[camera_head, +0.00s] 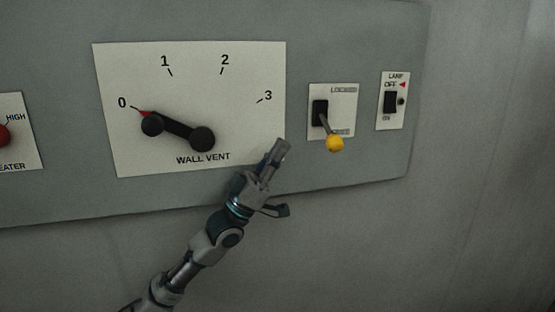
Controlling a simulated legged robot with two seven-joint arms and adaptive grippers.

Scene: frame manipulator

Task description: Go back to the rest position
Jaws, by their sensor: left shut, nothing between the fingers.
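My left gripper (275,160) is shut and empty. Its arm comes up from the bottom left, and the gripper points up and to the right. It is in front of the lower right corner of the wall vent plate, left of and below a lever with a yellow knob (335,144). A gap shows in the picture between the gripper and the lever. My right gripper is not in view.
The grey panel (300,60) carries a wall vent dial (178,132) with its pointer at 0. The yellow-knobbed lever points down. A lamp switch (391,102) is at right, a red heater knob (3,135) at the left edge. Bare wall (400,250) lies below.

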